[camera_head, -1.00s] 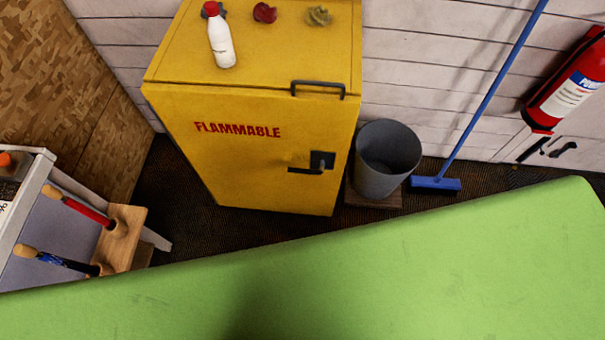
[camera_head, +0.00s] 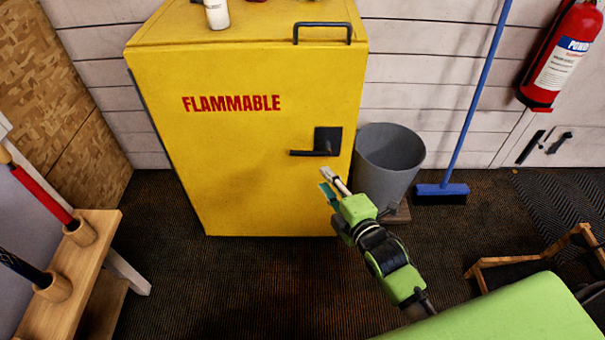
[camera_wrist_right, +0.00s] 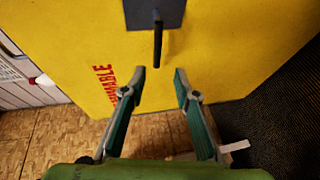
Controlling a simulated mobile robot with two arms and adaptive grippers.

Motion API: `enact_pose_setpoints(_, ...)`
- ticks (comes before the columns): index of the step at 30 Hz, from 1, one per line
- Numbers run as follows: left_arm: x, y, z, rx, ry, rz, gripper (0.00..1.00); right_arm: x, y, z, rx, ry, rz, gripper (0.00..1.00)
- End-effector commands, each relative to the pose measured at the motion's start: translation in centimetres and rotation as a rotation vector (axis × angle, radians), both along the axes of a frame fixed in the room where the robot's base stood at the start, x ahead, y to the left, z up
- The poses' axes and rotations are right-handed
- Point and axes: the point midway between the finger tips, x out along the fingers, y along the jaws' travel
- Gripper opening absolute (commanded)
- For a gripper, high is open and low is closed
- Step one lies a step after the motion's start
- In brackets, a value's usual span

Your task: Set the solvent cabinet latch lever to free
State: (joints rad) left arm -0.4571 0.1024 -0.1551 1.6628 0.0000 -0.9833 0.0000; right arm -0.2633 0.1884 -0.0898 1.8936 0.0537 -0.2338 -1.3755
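The yellow solvent cabinet (camera_head: 240,170) marked FLAMMABLE stands against the wall with its door shut. Its black latch lever (camera_head: 308,153) lies level, pointing left from a dark plate (camera_head: 328,141) at the door's right side. My right gripper (camera_head: 330,180) is just below the lever, apart from it. In the right wrist view, the open, empty fingers (camera_wrist_right: 160,80) point at the yellow door, with the lever (camera_wrist_right: 158,42) beyond the gap between the fingertips. My left gripper is not in view.
A grey bin (camera_head: 388,165) stands close to the cabinet's right side, behind my right arm. A blue broom (camera_head: 440,190) leans on the wall farther right. A wooden rack (camera_head: 75,260) with clubs stands at the left. The floor before the cabinet is clear.

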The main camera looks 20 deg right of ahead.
Motion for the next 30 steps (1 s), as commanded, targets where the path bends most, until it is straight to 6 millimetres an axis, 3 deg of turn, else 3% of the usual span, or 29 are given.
enact_pose_setpoints(7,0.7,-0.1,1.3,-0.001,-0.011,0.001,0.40,2.4,0.3,0.2,-0.013,-0.018,0.003,0.28)
enact_pose_setpoints(21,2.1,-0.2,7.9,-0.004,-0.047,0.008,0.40,11.5,1.4,-1.6,-0.010,-0.015,0.003,0.28)
enact_pose_setpoints(30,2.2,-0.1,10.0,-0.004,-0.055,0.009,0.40,13.5,1.6,-2.0,-0.011,-0.012,0.003,0.28)
